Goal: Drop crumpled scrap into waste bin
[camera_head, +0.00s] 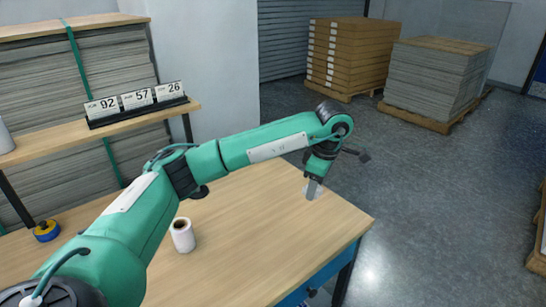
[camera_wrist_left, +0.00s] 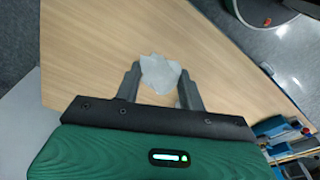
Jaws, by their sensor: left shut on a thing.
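A pale grey-white crumpled scrap (camera_wrist_left: 160,73) sits between the fingertips of my left gripper (camera_wrist_left: 159,82) in the left wrist view. The fingers are shut on it from both sides. In the head view my left gripper (camera_head: 313,188) points down over the far right part of the wooden table, and only a bit of the pale scrap (camera_head: 319,192) shows by its tip. Whether the scrap touches the tabletop is hard to tell. My right gripper is not in view. I cannot identify a waste bin for certain in either view.
A yellow-and-blue tape roll (camera_head: 46,230) lies at the left, below a shelf with number cards (camera_head: 137,98). Stacked pallets (camera_head: 435,80) stand at the back. The floor right of the table is open.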

